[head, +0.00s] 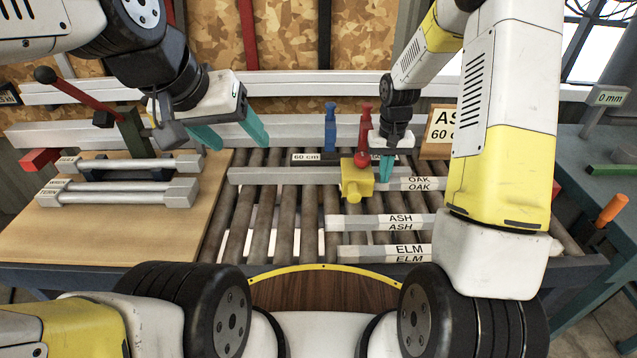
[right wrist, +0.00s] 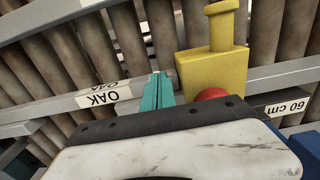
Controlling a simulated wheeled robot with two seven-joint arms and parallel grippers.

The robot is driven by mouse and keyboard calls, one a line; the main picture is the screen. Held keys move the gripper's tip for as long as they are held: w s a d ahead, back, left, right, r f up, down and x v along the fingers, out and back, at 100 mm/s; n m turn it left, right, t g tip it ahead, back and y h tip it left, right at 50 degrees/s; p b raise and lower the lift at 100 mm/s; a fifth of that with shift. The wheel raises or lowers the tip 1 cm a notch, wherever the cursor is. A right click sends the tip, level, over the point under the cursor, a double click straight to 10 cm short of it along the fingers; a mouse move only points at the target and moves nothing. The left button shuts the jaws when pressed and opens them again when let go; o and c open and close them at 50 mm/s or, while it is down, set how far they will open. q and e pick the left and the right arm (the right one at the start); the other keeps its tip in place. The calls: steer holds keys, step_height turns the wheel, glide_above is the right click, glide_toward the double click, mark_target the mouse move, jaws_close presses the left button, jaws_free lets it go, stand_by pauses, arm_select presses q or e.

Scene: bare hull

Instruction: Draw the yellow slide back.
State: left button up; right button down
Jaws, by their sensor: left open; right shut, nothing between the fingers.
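The yellow slide (head: 357,178) is a small block with a stub toward me and a red ball (head: 362,159) at its back. It sits at a grey rail (head: 285,175) across the rollers. The slide also shows in the right wrist view (right wrist: 210,72), with the red ball partly hidden by my gripper body. My right gripper (head: 386,170) is shut and empty, its teal fingers just right of the slide. In the right wrist view its fingers (right wrist: 158,88) are together beside the block; contact is unclear. My left gripper (head: 232,138) is open and empty above the rollers' left end.
Bars labelled OAK (head: 425,184), ASH (head: 385,222) and ELM (head: 385,251) lie on the rollers. A blue post (head: 330,128) and a red post (head: 367,115) stand behind the slide. A wooden board (head: 105,225) with grey handled bars is at left.

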steer(key=shift+f, duration=0.1)
stand_by(0.5)
glide_above(284, 193)
stand_by(3.6)
stand_by(0.5)
step_height(284, 193, up, 8)
steer(key=d, duration=0.2)
stand_by(1.1)
stand_by(0.4)
